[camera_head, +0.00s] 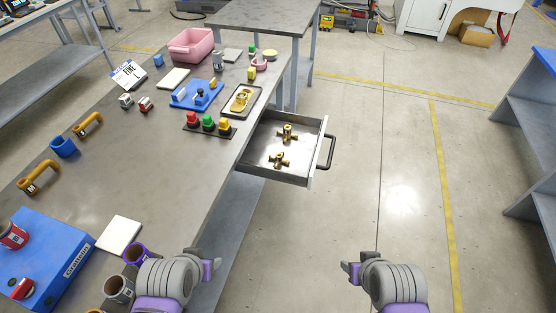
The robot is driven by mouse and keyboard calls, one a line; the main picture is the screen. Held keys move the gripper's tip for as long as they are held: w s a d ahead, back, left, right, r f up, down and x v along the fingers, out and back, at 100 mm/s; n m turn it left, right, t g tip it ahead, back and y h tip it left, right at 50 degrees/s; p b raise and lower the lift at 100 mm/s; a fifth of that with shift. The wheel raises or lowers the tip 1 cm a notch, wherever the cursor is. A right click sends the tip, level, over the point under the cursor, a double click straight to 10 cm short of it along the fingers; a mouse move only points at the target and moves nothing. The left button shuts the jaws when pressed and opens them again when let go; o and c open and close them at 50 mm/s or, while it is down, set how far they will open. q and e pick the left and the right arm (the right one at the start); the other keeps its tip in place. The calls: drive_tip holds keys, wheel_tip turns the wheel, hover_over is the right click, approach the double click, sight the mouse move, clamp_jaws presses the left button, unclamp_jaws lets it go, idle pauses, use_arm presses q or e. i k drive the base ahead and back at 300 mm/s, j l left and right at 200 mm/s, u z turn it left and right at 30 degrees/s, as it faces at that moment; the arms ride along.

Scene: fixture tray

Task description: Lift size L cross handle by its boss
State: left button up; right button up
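Two brass cross handles lie apart in the open metal drawer (254,157). One cross handle (288,132) is toward the back and the other cross handle (279,160) is nearer me. I cannot read a size mark on either, so I cannot tell which is size L. My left gripper (207,269) is low in the picture, over the near right edge of the workbench. My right gripper (352,270) is low over the open floor, right of the bench. Both are well away from the drawer, and nothing shows in them. Their finger openings are not clear.
The workbench (120,190) holds two orange pull handles (38,180) (88,124), a blue ring (63,147), red, green and yellow buttons (208,123), a pink bin (193,46) and a blue box (45,262). The drawer's black pull (329,152) juts right. The floor there is clear.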

sight(287, 133)
drive_tip(key=i+u, duration=0.1)
drive_tip(key=u, duration=0.3)
drive_tip(key=i+l+u, duration=0.1)
drive_tip(key=u, duration=0.3)
drive_tip(key=i+l+u, duration=0.1)
drive_tip(key=u, duration=0.35)
drive_tip(key=i+l+u, duration=0.15)
drive_tip(key=l, duration=0.2)
drive_tip(key=l+u, duration=0.15)
drive_tip(key=l, duration=0.15)
drive_tip(key=i+l+u, duration=0.15)
drive_tip(key=l, duration=0.25)
drive_tip(key=i+l, duration=0.1)
drive_tip(key=l, duration=0.35)
drive_tip(key=i+l, duration=0.15)
drive_tip(key=l, duration=0.3)
